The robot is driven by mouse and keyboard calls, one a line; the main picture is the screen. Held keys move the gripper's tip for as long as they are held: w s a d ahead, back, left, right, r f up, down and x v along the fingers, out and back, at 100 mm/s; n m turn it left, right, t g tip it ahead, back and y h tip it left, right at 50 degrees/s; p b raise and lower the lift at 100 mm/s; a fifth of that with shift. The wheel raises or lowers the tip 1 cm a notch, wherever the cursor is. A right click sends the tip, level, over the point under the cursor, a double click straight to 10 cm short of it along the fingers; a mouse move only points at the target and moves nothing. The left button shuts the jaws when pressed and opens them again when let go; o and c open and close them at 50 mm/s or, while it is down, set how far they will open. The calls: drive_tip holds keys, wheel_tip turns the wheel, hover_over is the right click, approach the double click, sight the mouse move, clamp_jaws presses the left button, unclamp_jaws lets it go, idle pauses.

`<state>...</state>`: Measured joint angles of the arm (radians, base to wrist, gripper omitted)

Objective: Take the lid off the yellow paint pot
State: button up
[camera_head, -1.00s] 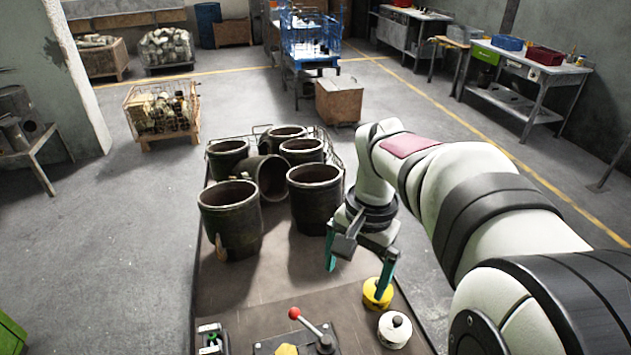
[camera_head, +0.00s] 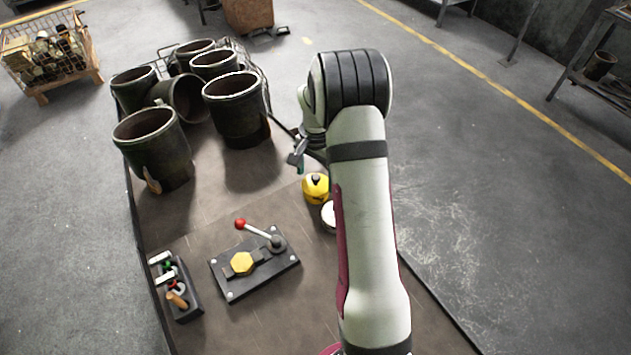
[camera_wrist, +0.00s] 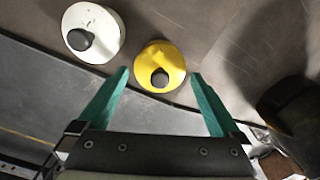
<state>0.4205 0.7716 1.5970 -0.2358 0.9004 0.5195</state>
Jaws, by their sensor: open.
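The yellow paint pot (camera_head: 315,189) stands upright on the brown table, right of the lever plate. Its yellow lid (camera_wrist: 157,59) with a black knob (camera_wrist: 160,78) is on it in the wrist view. My gripper (camera_wrist: 160,76) is open and empty, its two green fingers spread, with the yellow pot ahead and between their lines.
Several dark metal pots (camera_head: 236,108) crowd the far part of the table. A plate with a red-knobbed lever (camera_head: 255,262) and a small switch box (camera_head: 176,288) sit at the front left. The table's right edge runs close to the paint pots.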

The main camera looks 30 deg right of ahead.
drive_tip(key=shift+f, duration=0.55)
drive_tip(key=c, duration=1.2)
drive_tip(key=shift+o, duration=0.2)
drive_tip(key=shift+r, duration=0.1)
